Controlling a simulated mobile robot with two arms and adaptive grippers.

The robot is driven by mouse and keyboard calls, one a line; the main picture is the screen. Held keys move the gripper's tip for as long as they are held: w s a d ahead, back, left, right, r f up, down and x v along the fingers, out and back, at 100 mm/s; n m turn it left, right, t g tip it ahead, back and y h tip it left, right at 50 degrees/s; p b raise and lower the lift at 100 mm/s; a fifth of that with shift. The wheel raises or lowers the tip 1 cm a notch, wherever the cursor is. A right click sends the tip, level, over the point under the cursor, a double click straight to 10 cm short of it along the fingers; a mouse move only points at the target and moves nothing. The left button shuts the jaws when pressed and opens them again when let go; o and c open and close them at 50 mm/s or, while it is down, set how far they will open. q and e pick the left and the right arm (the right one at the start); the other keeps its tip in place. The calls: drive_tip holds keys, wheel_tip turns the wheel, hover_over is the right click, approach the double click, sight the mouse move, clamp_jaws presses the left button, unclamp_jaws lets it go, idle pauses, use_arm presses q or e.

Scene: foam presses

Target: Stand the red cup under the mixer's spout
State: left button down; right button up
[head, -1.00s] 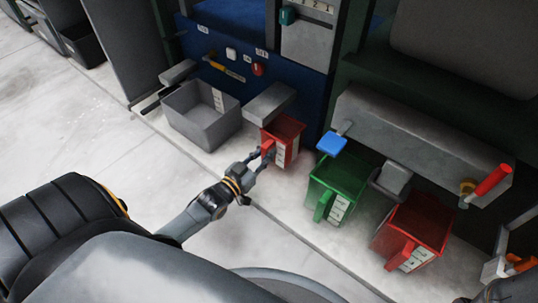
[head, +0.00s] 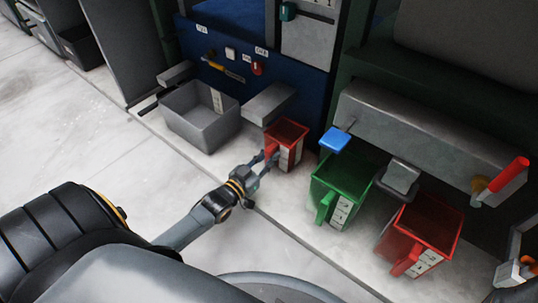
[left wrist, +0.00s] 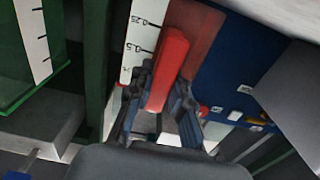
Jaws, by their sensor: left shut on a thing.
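The small red cup (head: 291,153) is a square-sided jug with a white scale strip, beside a grey block that juts from the blue machine. My left gripper (head: 267,160) is shut on its red handle. In the left wrist view the fingers (left wrist: 160,105) close around the handle, and the red cup (left wrist: 197,35) is behind it with its scale at left. The cup looks upright; I cannot tell whether its base touches the floor. I cannot make out which part is the mixer's spout.
A grey bin (head: 196,128) stands left of the grey block (head: 268,102) on the blue machine (head: 262,45). A green jug (head: 335,195) and a larger red jug (head: 420,230) stand to the right. Above them is a long grey box (head: 420,130) with a blue paddle (head: 335,140).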

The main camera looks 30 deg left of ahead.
use_arm(q)
drive_tip(key=c, duration=1.2)
unclamp_jaws()
drive_tip(key=shift+r, duration=0.1)
drive_tip(key=shift+r, duration=0.25)
drive_tip(key=shift+r+p, duration=0.3)
drive_tip(key=shift+r, duration=0.2)
drive_tip(key=s+p, duration=0.2)
drive_tip(key=s, duration=0.2)
drive_tip(key=s+p, duration=0.2)
drive_tip(key=s, duration=0.2)
drive_tip(key=s+a+p, duration=0.1)
drive_tip(key=s+p, duration=0.1)
drive_tip(key=s, duration=0.2)
drive_tip(key=shift+f, duration=0.25)
